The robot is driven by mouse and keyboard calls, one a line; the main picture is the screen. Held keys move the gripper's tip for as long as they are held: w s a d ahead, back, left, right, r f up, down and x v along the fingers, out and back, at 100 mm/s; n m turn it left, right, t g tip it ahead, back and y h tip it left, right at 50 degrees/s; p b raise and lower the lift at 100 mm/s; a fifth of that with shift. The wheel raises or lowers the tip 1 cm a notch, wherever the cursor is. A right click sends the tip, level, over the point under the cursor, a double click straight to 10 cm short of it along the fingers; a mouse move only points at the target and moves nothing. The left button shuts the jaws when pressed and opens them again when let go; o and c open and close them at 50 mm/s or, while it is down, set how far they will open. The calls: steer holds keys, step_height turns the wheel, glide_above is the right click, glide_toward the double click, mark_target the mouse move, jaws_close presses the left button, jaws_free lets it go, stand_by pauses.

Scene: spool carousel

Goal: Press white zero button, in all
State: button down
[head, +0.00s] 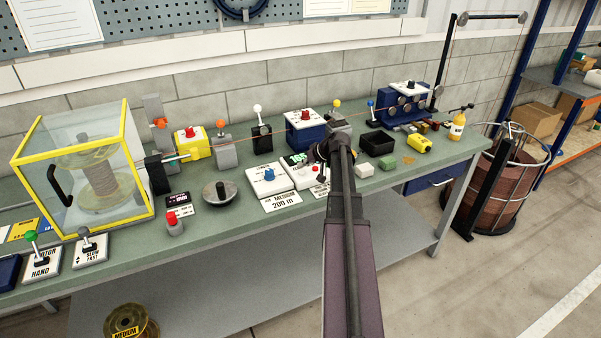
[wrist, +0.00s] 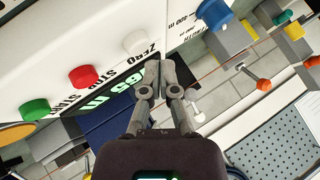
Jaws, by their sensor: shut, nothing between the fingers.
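The white zero button (wrist: 137,42) stands out from a white panel (wrist: 60,40) in the wrist view, with the printed word ZERO beside it. A red stop button (wrist: 84,77) and a green start button (wrist: 35,110) sit in line with it. My gripper (wrist: 160,66) is shut and empty, its tips close beside the zero button in the picture. I cannot tell how far the tips are from the panel; no contact shows.
A dark display (wrist: 95,108) with green digits lies along the button row. A blue knob (wrist: 213,12) is close to the right of the gripper. In the head view, a blue knob box (head: 269,178) stands left of my arm and a black tray (head: 376,144) stands right of it.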

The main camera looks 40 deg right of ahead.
mark_target(303, 172)
steer(key=shift+f, duration=0.2)
stand_by(0.5)
steer(key=shift+f+b, duration=0.25)
steer(key=shift+b, duration=0.2)
steer(key=shift+f+b, duration=0.45)
steer(key=shift+b, duration=0.05)
stand_by(0.9)
steer(key=shift+r, duration=0.1)
stand_by(0.4)
steer(key=shift+r+p, duration=0.85)
steer(key=shift+p, duration=0.1)
step_height(303, 172, up, 5)
steer(key=p, duration=0.5)
stand_by(0.9)
